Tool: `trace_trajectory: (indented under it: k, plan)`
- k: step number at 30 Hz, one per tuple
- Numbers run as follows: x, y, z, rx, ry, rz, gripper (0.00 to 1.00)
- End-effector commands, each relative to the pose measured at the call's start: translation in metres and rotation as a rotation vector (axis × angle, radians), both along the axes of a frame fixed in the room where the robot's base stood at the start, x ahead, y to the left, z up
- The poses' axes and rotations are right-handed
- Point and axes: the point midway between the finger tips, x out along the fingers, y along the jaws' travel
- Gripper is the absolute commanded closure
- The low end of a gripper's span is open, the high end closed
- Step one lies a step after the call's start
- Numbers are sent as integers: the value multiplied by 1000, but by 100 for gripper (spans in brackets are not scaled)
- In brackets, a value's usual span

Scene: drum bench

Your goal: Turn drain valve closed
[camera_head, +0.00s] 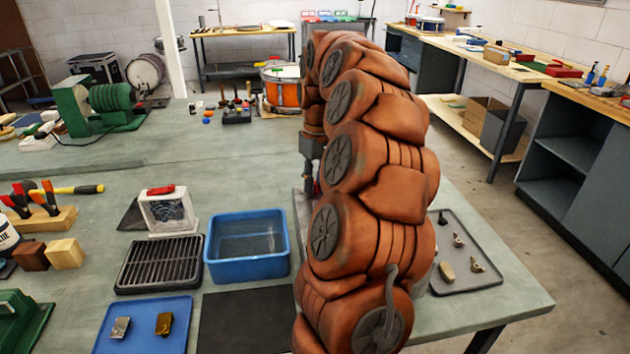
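I cannot make out the drain valve; my large orange arm covers the middle of the view and may hide it. A blue tub (247,268) stands on the bench just left of my arm. My gripper (309,184) shows only as a dark strip at the left edge of my arm, pointing down past the tub's far right side. Its fingertips are mostly hidden, so I cannot tell whether it is open, shut or touching anything. A pale base edge (299,212) shows beneath it, and what stands on that base is hidden.
A grey tray (478,284) with several small metal parts lies right. An orange drum (282,90) stands behind.

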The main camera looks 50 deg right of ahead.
Motion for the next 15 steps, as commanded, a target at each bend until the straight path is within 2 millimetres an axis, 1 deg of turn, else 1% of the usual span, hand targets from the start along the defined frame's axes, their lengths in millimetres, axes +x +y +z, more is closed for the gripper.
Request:
trace_trajectory:
  k: [1, 6, 15]
  plan:
    - [0, 0, 0, 0, 0, 0, 65]
    - [0, 0, 0, 0, -1, -1, 49]
    - [0, 0, 1, -1, -2, -1, 49]
